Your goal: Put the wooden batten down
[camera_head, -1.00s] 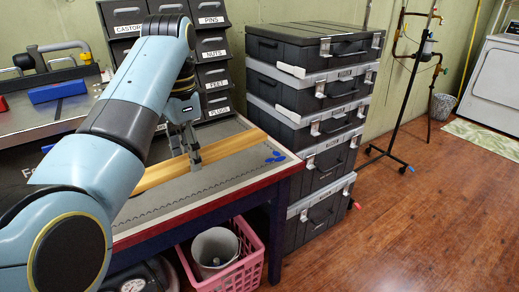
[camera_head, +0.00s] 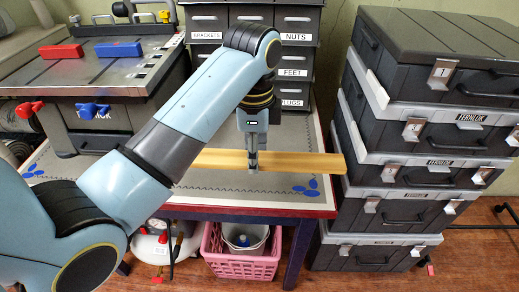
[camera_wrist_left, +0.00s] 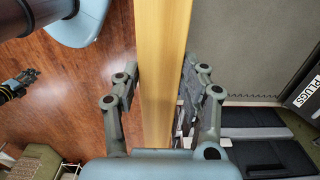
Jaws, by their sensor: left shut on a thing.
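The wooden batten (camera_head: 300,162) is a long yellow plank lying level across the picture in the head view. Its right end reaches past the table's right rim, close to the stacked cases. My left gripper (camera_head: 253,163) comes down from above and is shut on it near the middle of its visible length. In the left wrist view the batten (camera_wrist_left: 163,70) runs between the two fingers of my left gripper (camera_wrist_left: 162,88). The table (camera_head: 225,180) has a grey mat and red edge below it. Whether the batten touches the mat is unclear. My arm hides its left part.
Stacked dark cases (camera_head: 430,145) stand close at the right. Labelled drawers (camera_head: 297,55) stand behind the batten. Blue clamp-like pieces (camera_head: 306,188) lie on the mat near the right front corner. A pink basket (camera_head: 240,262) with a bucket stands below the table.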

